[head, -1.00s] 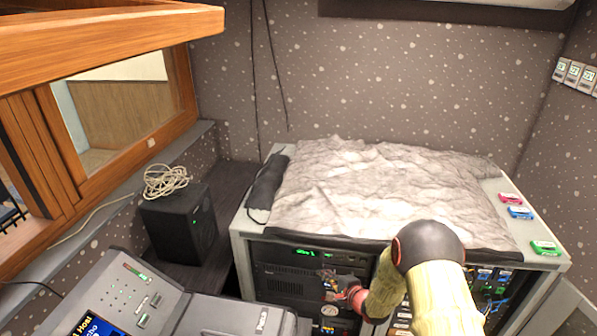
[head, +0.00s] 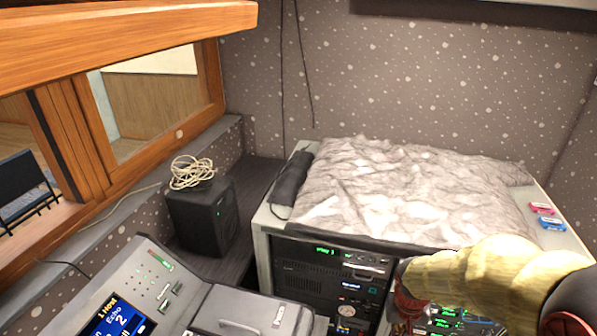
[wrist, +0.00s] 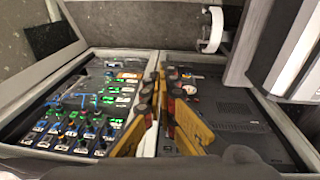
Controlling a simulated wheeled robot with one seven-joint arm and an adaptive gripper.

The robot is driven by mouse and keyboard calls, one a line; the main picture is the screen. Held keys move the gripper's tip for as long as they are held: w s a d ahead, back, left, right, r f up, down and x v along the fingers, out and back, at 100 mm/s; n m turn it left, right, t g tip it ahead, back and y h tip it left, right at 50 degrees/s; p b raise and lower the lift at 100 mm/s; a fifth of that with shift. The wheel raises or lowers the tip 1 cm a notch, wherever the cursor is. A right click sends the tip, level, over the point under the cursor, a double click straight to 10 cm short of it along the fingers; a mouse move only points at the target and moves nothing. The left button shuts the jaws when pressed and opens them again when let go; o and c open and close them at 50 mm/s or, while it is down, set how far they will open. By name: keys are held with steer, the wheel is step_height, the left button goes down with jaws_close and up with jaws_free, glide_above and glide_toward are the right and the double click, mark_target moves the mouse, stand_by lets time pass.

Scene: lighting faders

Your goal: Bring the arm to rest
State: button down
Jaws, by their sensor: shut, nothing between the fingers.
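My arm, with yellow-sleeved links, reaches in from the lower right of the head view, in front of the rack (head: 262,240). Its wrist end hangs by the rack's front, and the fingers cannot be made out there. In the wrist view my gripper (wrist: 163,80) has its yellow and dark fingers together, with nothing held between them. The fingers point toward the rack's front, with lit green and blue modules (wrist: 85,115) to the left and a dark panel (wrist: 225,110) to the right.
A crumpled pale cloth (head: 400,190) covers the rack top. A black speaker (head: 203,218) with a coiled cable (head: 190,172) stands left. A console (head: 150,290) fills the lower left. Red (head: 541,208) and blue (head: 552,223) items lie at the rack's right edge.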

steer(key=s+a+r+n+t, duration=0.1)
steer(key=s+a+r+t, duration=0.1)
steer(key=s+r, duration=0.4)
steer(key=s+a+r+n+t+y, duration=0.1)
steer(key=s+a+r, duration=0.3)
steer(key=r, duration=1.1)
steer(key=s+t, duration=0.1)
steer(key=s, duration=0.2)
steer(key=shift+a+r, duration=0.3)
steer(key=shift+a, duration=0.05)
steer(key=c, duration=2.4)
jaws_free()
steer(key=shift+s+a+r, duration=0.1)
steer(key=shift+r, duration=0.15)
steer(key=o, duration=0.4)
steer(key=shift+c, duration=0.2)
